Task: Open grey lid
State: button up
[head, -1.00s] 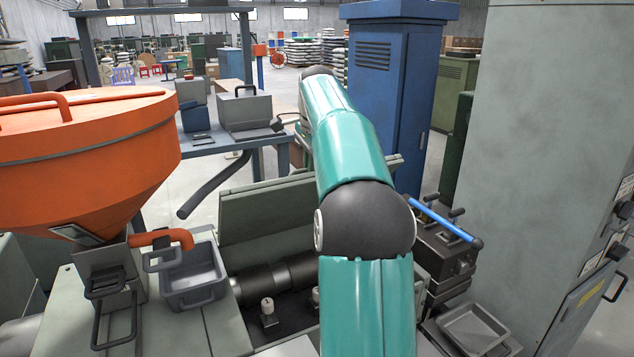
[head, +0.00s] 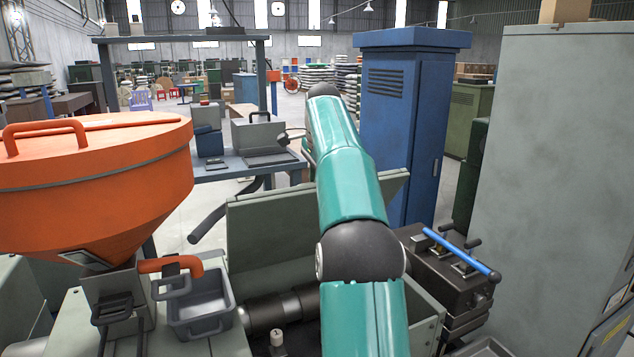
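A grey box-like unit (head: 258,136) with a black handle on top stands on the back table in the head view. A grey-green panel (head: 268,222) stands raised, tilted back, behind the dark cylinder of the machine in front. I cannot tell for certain which of these is the grey lid. My teal arm reaches forward through the middle of the view, towards the back table. My gripper is mostly hidden behind the arm. A small grey piece (head: 292,134) beside the arm's far end may be part of it. Its fingers and any contact cannot be made out.
An orange hopper (head: 90,180) fills the left side, with a grey open bin (head: 200,300) beside its outlet. A tall blue cabinet (head: 405,120) stands behind the arm. A black block with a blue bar (head: 460,253) and a large grey cabinet (head: 560,180) stand right.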

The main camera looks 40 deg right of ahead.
jog(key=o, duration=0.3)
jog(key=shift+w+a+f, duration=0.15)
jog(key=shift+w+f, duration=0.05)
jog(key=shift+w, duration=0.1)
jog(key=shift+o, duration=0.2)
jog(key=shift+s+r, duration=0.2)
jog(key=shift+s, duration=0.15)
jog(key=shift+w, duration=0.2)
jog(key=shift+s+d+r, duration=0.2)
jog(key=shift+r, duration=0.4)
jog(key=shift+w+r, duration=0.1)
jog(key=shift+r, duration=0.6)
jog(key=s+a+r, duration=0.1)
jog(key=r, duration=0.1)
jog(key=s+a+r, duration=0.1)
jog(key=s+r, duration=0.1)
jog(key=s+a+r, duration=0.1)
jog(key=r, duration=0.2)
jog(key=shift+s+a, duration=0.15)
jog(key=shift+s, duration=0.25)
jog(key=s+a+r, duration=0.3)
jog(key=s+a, duration=0.1)
jog(key=s, duration=0.3)
jog(key=shift+a+r, duration=0.25)
jog(key=shift+a, duration=0.15)
